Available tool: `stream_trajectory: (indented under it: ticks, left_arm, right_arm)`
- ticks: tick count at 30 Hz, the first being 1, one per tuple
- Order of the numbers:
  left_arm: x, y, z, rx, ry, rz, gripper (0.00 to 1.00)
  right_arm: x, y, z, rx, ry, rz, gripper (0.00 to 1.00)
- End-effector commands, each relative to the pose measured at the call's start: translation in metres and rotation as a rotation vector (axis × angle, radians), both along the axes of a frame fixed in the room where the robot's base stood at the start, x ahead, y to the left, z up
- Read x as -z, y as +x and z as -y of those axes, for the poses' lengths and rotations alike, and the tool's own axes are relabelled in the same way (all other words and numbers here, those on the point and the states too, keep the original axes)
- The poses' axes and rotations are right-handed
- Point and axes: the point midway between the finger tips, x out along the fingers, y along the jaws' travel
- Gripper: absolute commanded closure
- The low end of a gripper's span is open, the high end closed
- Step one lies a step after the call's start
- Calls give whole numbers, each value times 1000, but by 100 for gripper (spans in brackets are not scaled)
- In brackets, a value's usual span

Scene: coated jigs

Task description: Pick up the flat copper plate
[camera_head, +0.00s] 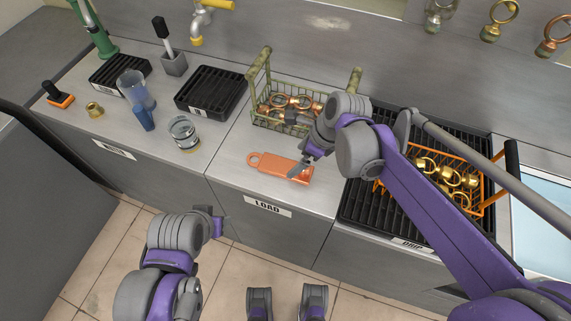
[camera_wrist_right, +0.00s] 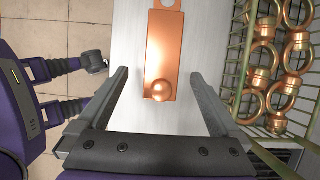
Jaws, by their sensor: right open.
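The flat copper plate (camera_head: 268,164) lies on the grey counter above the LOAD label, with its ring-shaped end to the left in the head view. In the right wrist view the copper plate (camera_wrist_right: 162,45) runs away from me and has a round copper knob (camera_wrist_right: 163,90) at its near end. My right gripper (camera_head: 295,145) is open and empty above the knob end. In the wrist view its fingers (camera_wrist_right: 160,76) stand on both sides of the plate, apart from it. My left gripper (camera_head: 217,222) is low in front of the counter; its jaws are unclear.
A green wire basket (camera_head: 257,88) with copper rings stands just behind the plate. An orange basket (camera_head: 482,207) with gold fittings stands on a black drip rack (camera_head: 362,212) to the right. A glass jar (camera_head: 184,133) and black tray (camera_head: 211,91) are left. Counter around the plate is clear.

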Motion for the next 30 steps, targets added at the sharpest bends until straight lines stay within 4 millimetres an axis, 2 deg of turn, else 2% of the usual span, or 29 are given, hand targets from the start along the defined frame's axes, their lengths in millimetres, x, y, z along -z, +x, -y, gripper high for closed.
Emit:
stream_trajectory:
  ticks: [8,15,24,26,30]
  left_arm:
    - [2,0,0,0,0,-1,50]
    - [5,0,0,0,0,-2,50]
    - [6,-1,0,0,0,-2,50]
    - [6,-1,0,0,0,-2,50]
    - [6,-1,0,0,0,-2,50]
  right_arm:
    - [23,4,-11,-1,0,1,0]
    - [53,10,-25,-1,-1,1,0]
    - [59,10,-27,-1,-1,1,0]
    - [59,10,-27,-1,-1,1,7]
    - [59,10,-27,-1,-1,1,32]
